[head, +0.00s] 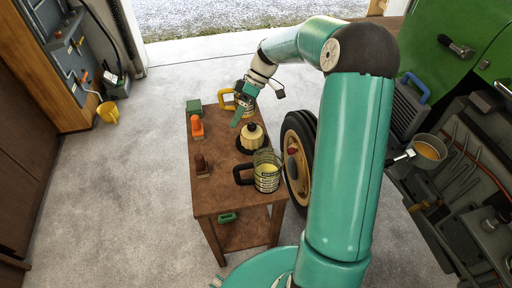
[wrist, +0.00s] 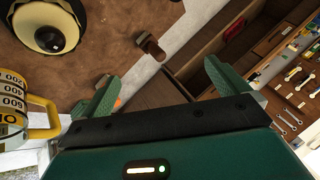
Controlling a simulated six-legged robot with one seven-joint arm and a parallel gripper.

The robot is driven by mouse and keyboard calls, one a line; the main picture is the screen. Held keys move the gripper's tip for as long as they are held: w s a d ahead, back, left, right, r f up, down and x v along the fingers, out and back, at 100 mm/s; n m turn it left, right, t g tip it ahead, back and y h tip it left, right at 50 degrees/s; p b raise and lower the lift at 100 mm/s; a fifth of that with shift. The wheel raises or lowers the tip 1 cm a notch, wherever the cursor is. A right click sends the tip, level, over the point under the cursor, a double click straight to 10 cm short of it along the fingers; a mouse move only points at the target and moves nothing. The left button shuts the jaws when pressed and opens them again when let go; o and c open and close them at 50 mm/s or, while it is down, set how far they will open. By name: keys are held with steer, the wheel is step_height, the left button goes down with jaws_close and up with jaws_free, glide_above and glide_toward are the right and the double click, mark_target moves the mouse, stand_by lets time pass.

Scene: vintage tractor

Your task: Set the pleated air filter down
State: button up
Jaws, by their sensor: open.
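A round cream and black part (head: 250,136), which looks like the pleated air filter, stands upright on the brown wooden table (head: 228,190). In the wrist view it shows at the top left (wrist: 45,25), cut by the frame edge, with its black rim and dark centre facing the camera. My gripper (head: 241,115) is above the far part of the table, apart from this part and a little beyond it. In the wrist view my gripper (wrist: 162,88) has its two green fingers spread wide with nothing between them.
A yellow-handled measuring jug (wrist: 25,105) is close beside my gripper. A wheel (head: 297,160) stands at the table's right.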

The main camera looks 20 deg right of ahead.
steer(key=s+a+r+m+t+h, duration=0.2)
steer(key=s+r, duration=0.3)
steer(key=s, duration=0.3)
steer(key=s+a+r+m+t+h, duration=0.2)
steer(key=s+r+m+t, duration=0.1)
steer(key=s, duration=0.6)
steer(key=s+a+r+m+t+h, duration=0.2)
steer(key=s+r+m+h, duration=0.1)
steer(key=s+r+m, duration=0.3)
steer(key=s, duration=0.2)
steer(key=shift+s+r+t, duration=0.35)
steer(key=shift+s+t, duration=0.05)
